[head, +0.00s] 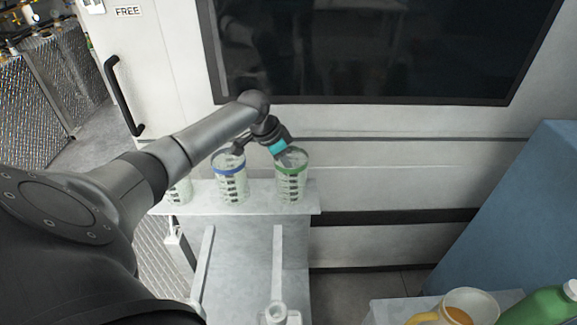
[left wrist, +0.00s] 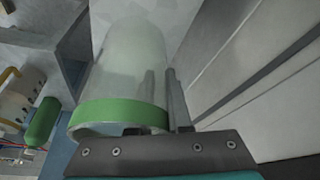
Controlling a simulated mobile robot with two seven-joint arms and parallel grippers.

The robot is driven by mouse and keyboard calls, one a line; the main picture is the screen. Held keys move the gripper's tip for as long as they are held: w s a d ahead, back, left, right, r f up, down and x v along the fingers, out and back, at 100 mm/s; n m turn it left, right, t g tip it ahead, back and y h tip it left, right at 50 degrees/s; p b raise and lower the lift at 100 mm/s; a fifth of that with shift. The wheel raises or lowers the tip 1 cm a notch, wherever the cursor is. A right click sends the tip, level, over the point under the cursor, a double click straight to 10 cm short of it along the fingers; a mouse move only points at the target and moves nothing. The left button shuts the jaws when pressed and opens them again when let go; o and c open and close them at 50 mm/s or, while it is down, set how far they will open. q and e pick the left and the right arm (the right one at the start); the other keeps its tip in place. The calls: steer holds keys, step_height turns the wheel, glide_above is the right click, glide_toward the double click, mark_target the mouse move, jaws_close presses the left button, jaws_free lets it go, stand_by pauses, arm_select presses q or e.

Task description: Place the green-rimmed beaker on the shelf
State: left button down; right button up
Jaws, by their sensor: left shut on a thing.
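The green-rimmed beaker (head: 291,182) is clear with dark markings and looks upright at the right end of the white shelf (head: 262,208). I cannot tell whether its base touches the shelf. My left gripper (head: 288,154) reaches it from above and is shut on its rim. In the left wrist view the beaker (left wrist: 128,70) fills the middle, with its green band close to the gripper (left wrist: 168,100). The fingers lie at the beaker's right-hand wall. My right gripper is not in view.
A blue-rimmed beaker (head: 230,185) stands close left of the green-rimmed one. Another beaker (head: 180,191) is partly hidden by my arm. A white machine wall with a dark window (head: 370,50) rises behind. A mug (head: 462,308) and green bottle (head: 545,306) are at bottom right.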

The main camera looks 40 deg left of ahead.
arm_select(q)
steer(key=shift+f, duration=0.1)
steer(key=c, duration=0.8)
jaws_free()
steer(key=shift+c, duration=0.2)
steer(key=v, duration=1.2)
steer(key=shift+r+p, duration=0.2)
steer(key=shift+p, duration=0.25)
steer(key=shift+f, duration=0.1)
